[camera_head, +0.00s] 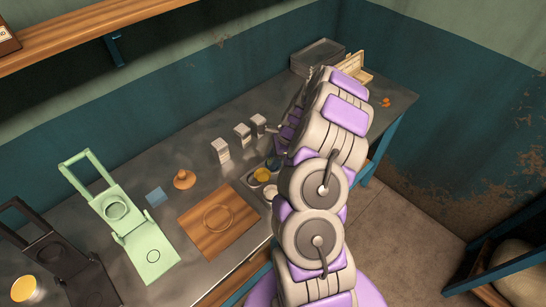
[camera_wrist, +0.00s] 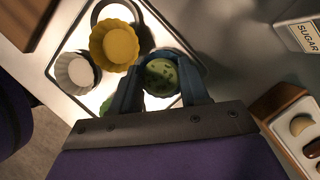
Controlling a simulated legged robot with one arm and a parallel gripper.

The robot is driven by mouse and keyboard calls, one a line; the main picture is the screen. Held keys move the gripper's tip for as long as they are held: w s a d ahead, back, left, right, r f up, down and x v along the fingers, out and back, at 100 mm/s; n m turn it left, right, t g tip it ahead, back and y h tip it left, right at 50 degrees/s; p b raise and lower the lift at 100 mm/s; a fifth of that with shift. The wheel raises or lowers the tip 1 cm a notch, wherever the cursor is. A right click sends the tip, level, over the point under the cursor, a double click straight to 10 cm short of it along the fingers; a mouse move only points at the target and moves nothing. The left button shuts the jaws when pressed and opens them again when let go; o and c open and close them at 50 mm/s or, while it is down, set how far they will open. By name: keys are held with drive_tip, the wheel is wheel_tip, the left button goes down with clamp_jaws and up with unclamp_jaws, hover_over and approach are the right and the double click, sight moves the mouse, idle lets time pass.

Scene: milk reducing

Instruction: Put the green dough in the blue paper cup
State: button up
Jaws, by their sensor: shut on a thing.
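My gripper (camera_wrist: 162,82) points down over the tray, its two dark blue fingers shut on the round green dough (camera_wrist: 161,75). The dough has dark specks on top and sits between the fingertips. In the head view a small blue shape, maybe the blue paper cup, shows beside the yellow cup; my arm hides most of that spot. In the wrist view I cannot make out the blue cup apart from the blue fingers, nor tell whether the dough is above it or in it.
The pale tray (camera_wrist: 62,62) holds a yellow cup (camera_wrist: 114,44), a white cup (camera_wrist: 76,73) and a partly hidden green item (camera_wrist: 106,106). A sugar box (camera_wrist: 300,36) stands to the right. A wooden board (camera_head: 194,223) and green press (camera_head: 146,250) are on the counter.

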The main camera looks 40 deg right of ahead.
idle(0.4)
drive_tip(key=o, duration=1.1)
drive_tip(key=p+v, duration=0.2)
drive_tip(key=v, duration=1.5)
drive_tip(key=s+a+r+n+g, duration=0.15)
drive_tip(key=a+r+n, duration=0.25)
drive_tip(key=a, duration=0.4)
drive_tip(key=s+a+r+n, duration=0.3)
drive_tip(key=a+n, duration=0.1)
drive_tip(key=a, duration=0.3)
drive_tip(key=s+a+r+n+g, duration=0.1)
drive_tip(key=s+a+r+n, duration=0.25)
drive_tip(key=a, duration=0.45)
drive_tip(key=s+a+n+h+b, duration=0.1)
drive_tip(key=s+a+n+h, duration=0.1)
drive_tip(key=s+n, duration=0.4)
drive_tip(key=s+a+n+g+h+b, duration=0.1)
drive_tip(key=s+a+n, duration=0.4)
drive_tip(key=s, duration=1.1)
drive_tip(key=shift+s+r+n+h, duration=0.3)
drive_tip(key=shift+n+h, duration=0.1)
drive_tip(key=shift+n, duration=0.15)
